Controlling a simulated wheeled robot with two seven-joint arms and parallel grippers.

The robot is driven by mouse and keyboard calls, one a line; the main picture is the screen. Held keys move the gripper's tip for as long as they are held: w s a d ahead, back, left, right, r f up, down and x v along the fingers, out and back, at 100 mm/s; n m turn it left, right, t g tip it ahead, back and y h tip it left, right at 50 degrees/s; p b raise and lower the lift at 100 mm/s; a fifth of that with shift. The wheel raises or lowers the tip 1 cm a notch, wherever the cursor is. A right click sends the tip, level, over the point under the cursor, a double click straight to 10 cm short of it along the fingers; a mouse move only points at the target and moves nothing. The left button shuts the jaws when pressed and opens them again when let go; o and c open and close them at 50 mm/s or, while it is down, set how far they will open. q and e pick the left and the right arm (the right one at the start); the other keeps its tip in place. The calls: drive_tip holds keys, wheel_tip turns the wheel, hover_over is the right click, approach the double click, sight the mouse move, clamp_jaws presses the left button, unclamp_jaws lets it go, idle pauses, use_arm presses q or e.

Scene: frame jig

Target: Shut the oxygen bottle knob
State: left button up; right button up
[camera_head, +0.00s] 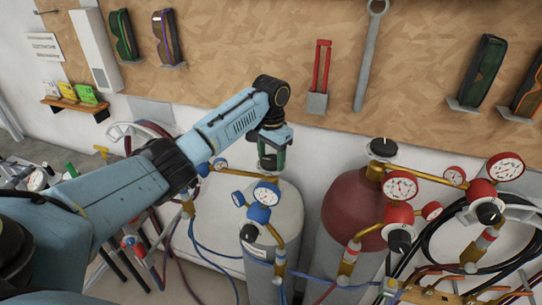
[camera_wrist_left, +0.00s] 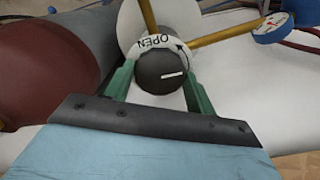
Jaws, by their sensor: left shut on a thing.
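The oxygen bottle (camera_head: 278,212) is the grey-white cylinder with blue gauges, in the middle of the head view. Its dark round knob (camera_wrist_left: 161,70) shows in the left wrist view, with a white pointer line and a white ring marked OPEN around it. My left gripper (camera_head: 270,160) is above the bottle top, pointing down. In the left wrist view its green fingers (camera_wrist_left: 158,82) are on both sides of the knob and shut on it. In the head view the gripper largely hides the knob. My right gripper is not in view.
A dark red bottle (camera_head: 352,203) with red gauges (camera_head: 400,186) and its own black knob (camera_head: 383,148) stands close on the right. Hoses hang around both bottles. A wooden tool board (camera_head: 240,40) with hanging tools is behind.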

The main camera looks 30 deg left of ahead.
use_arm(q)
drive_tip(key=m, duration=0.4)
drive_tip(key=shift+m, duration=0.3)
drive_tip(key=m, duration=0.4)
drive_tip(key=shift+w+r+m, duration=0.1)
drive_tip(key=shift+m, duration=0.2)
drive_tip(key=m, duration=0.4)
drive_tip(key=shift+m, duration=2.5)
drive_tip(key=o, duration=1)
